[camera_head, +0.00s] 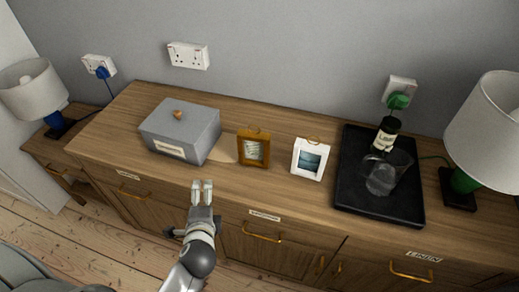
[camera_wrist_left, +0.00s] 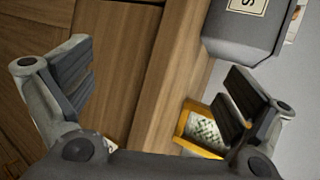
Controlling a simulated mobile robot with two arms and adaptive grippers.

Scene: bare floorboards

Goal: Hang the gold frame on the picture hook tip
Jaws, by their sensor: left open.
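The gold frame (camera_head: 253,148) stands upright on the wooden sideboard, between the grey box and a white frame. A small ring shows at its top. In the left wrist view the gold frame (camera_wrist_left: 186,125) is partly hidden behind one finger. My left gripper (camera_head: 203,184) is over the sideboard's front edge, to the left of the gold frame and nearer the camera. It is open and empty; its spread fingers also show in the left wrist view (camera_wrist_left: 160,88). No picture hook can be made out in either view. My right gripper is not in view.
A grey lidded box (camera_head: 180,132) stands left of the gold frame, and a white frame (camera_head: 309,160) stands right. A black tray (camera_head: 378,207) holds a bottle and a glass. A lamp (camera_head: 489,125) is far right. The front strip of the sideboard (camera_head: 262,192) is clear.

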